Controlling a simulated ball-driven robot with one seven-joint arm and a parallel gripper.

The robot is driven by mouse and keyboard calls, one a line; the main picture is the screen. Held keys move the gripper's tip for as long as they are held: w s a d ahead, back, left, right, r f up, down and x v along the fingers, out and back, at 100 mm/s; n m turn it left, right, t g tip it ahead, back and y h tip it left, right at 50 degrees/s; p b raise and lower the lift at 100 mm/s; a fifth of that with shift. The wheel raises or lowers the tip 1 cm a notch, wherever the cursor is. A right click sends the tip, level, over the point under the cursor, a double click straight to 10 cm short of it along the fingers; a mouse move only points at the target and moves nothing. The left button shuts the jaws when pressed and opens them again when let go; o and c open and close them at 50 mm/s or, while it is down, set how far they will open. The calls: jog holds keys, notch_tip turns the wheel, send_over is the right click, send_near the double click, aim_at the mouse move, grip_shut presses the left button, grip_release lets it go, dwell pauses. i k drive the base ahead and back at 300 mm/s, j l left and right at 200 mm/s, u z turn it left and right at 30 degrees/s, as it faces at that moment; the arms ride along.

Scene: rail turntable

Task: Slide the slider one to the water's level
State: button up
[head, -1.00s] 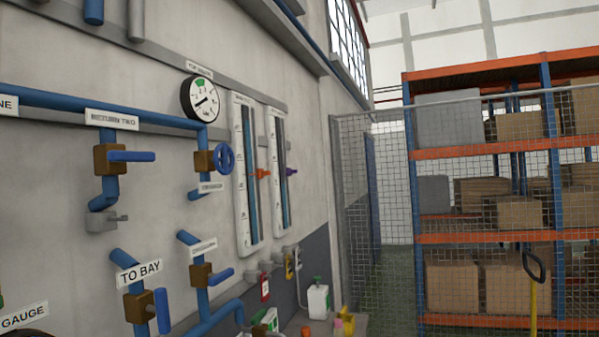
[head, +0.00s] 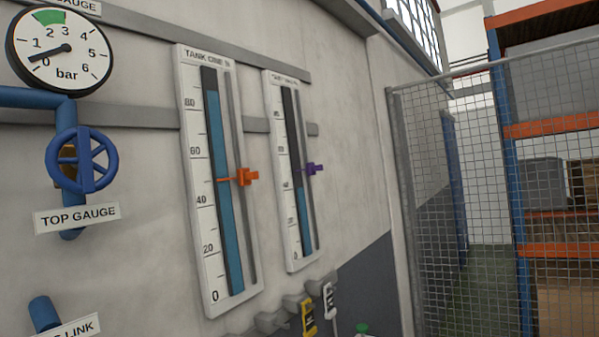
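The tank one gauge board (head: 196,200) hangs on the wall with a scale marked from 0 to 80 and above. Its blue water column (head: 222,140) rises to a little above the 80 mark, with a dark stretch over it. The orange slider (head: 245,177) sits on the rail at the board's right side, its pointer near 45 to 50, well below the water's top. A second gauge board (head: 274,130) to the right has a purple slider (head: 314,169) a little above its blue water's top. My gripper is not in view.
A pressure dial (head: 60,50) and a blue handwheel (head: 82,160) are on the wall at left. A wire mesh fence (head: 460,190) with shelving behind stands at right. Hooks with tags (head: 308,312) hang below the gauges.

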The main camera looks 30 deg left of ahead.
aim_at(245, 177)
jog(key=i, duration=1.05)
jog(key=i+u, duration=0.1)
jog(key=i, duration=1)
jog(key=l, duration=0.1)
